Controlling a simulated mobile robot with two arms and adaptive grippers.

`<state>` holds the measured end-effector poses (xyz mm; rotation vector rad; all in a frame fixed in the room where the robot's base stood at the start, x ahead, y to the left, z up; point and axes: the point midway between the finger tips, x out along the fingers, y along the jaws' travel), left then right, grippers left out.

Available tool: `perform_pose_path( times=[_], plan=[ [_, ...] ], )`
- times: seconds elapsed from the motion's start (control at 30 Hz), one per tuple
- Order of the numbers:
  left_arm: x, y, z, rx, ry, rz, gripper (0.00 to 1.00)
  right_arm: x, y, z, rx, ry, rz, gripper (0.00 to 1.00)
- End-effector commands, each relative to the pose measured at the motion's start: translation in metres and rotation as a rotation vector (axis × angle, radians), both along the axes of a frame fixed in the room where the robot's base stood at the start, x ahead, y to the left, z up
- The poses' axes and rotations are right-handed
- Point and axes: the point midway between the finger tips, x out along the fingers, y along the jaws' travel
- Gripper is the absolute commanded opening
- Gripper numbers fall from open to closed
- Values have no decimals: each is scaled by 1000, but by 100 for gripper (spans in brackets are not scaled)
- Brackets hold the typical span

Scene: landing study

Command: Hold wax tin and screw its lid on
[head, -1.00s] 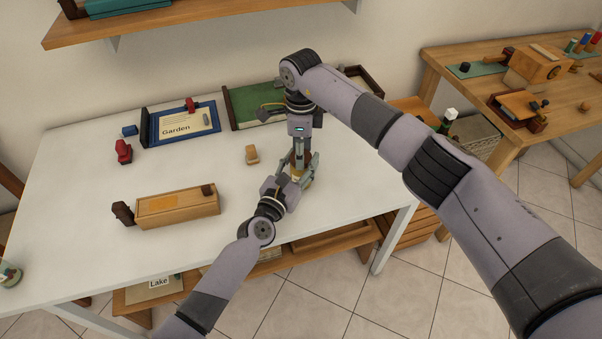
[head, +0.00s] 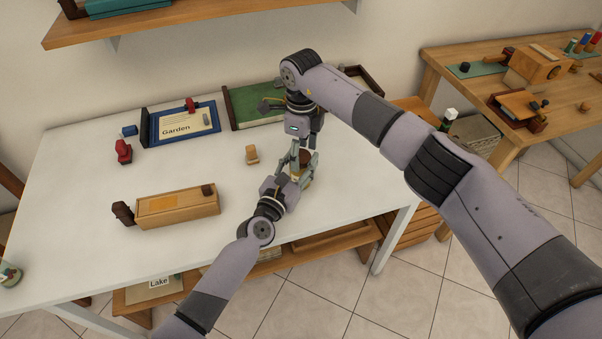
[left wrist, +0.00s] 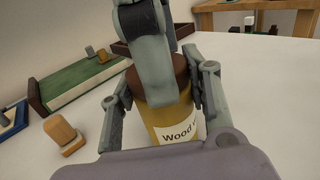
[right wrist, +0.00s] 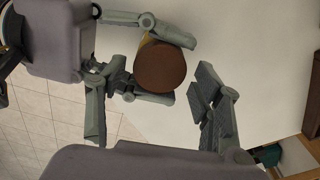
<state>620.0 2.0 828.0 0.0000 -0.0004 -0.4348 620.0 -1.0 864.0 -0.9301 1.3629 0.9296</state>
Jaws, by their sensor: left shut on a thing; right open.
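The wax tin (left wrist: 168,117) is a yellow-brown cylinder with a white label reading "Wood". It stands upright at the table's front right. Its brown lid (right wrist: 165,69) sits on top; whether it is fully tight I cannot tell. My left gripper (head: 299,175) is shut on the tin from the side, one finger along each flank, as the left wrist view shows. My right gripper (right wrist: 157,105) points down from above, open, its fingers apart on either side of the lid. Its finger hides part of the lid in the left wrist view.
A small wooden block (head: 252,155) stands left of the grippers. A wooden box (head: 178,208) lies farther left. The table's front edge is close by.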

Motion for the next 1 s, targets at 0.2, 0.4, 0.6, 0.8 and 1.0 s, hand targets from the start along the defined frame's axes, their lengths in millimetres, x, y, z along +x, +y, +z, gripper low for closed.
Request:
perform_pose_path(
  times=[0.2, 0.4, 0.6, 0.8, 1.0],
  plan=[
    [-1, -2, 0, 0, 1, -3, 0, 0, 1, 0, 2, -1, 2, 63],
    [-1, -2, 0, 0, 1, -4, 0, 0, 1, 9, 2, -3, 3, 63],
    [-1, -2, 0, 0, 1, -4, 0, 1, 1, 35, 2, -3, 4, 63],
    [-1, -2, 0, 0, 1, -4, 0, 0, 1, 46, 2, -1, 2, 63],
    [-1, -2, 0, 0, 1, -4, 0, 0, 1, 46, 3, -1, 8, 61]
  ],
)
